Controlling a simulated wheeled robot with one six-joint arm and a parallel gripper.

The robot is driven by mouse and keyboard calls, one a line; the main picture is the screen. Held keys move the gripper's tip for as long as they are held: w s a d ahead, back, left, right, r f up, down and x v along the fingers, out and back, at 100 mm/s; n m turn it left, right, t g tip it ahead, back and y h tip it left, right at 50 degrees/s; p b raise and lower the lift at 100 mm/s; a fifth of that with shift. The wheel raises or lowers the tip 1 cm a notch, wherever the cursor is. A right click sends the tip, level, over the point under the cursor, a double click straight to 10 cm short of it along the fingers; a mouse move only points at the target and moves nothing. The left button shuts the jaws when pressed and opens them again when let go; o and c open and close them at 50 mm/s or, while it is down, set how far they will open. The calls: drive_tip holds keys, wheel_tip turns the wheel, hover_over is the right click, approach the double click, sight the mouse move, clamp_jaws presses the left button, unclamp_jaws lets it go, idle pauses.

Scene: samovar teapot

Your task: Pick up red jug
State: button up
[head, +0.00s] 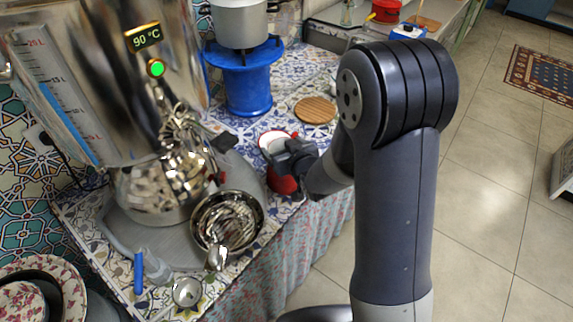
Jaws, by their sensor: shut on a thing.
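The red jug (281,184) stands on the patterned tiled counter, right of the metal bowl and close to the counter's front edge. Its rim is white-lined and its body is red. My gripper (284,160) is at the jug's right side, shut on it; the fingers are dark and partly hide the jug's upper body. I cannot tell whether the jug's base touches the counter.
A large shiny samovar (120,80) with a 90 °C display fills the left. A metal bowl (228,192) sits before it. A round wooden trivet (315,110) and a blue stand (247,90) with a pot (240,22) are behind. Open floor (490,200) lies right.

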drive_tip(key=c, duration=0.6)
drive_tip(key=shift+r, duration=0.15)
